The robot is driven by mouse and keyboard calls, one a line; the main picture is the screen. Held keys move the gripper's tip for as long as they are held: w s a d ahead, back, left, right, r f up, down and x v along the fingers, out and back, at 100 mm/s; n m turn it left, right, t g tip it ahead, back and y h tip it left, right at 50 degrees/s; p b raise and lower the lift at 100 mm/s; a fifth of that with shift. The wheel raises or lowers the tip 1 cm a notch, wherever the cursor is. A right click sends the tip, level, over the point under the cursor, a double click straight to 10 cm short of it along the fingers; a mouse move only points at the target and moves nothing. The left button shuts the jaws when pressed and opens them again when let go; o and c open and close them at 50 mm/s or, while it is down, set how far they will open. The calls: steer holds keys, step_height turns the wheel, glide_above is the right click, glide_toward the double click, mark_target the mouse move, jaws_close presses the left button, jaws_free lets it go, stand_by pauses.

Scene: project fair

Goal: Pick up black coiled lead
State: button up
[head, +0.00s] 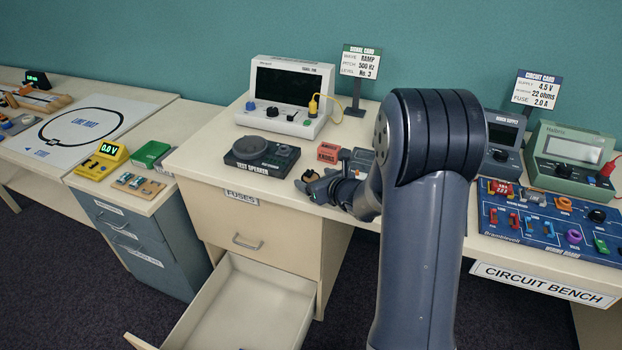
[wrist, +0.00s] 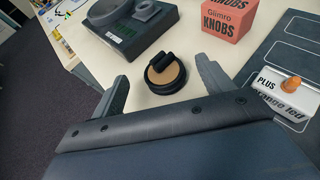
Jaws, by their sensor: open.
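The black coiled lead (wrist: 152,84) lies on the bench top in the wrist view, a small round black coil with a tan middle and a black piece across its top. My gripper (wrist: 162,72) is open, with one finger on each side of the coil in the picture and nothing held. I cannot tell how far the fingertips are above it. In the head view my gripper (head: 318,186) is low over the front edge of the bench, and the coil (head: 310,176) shows only partly beside its fingers.
The test speaker (head: 262,152) stands to the left of the coil and the red knobs box (head: 328,152) behind it. A white box marked PLUS (wrist: 285,98) is to the right. The drawer (head: 245,310) below stands open. A white signal instrument (head: 288,95) stands at the back.

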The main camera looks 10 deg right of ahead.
mark_target(312, 176)
steer(key=shift+p+x, duration=0.65)
steer(key=shift+x, duration=1.9)
steer(key=shift+d, duration=0.15)
steer(key=shift+c, duration=0.2)
steer(key=c, duration=1)
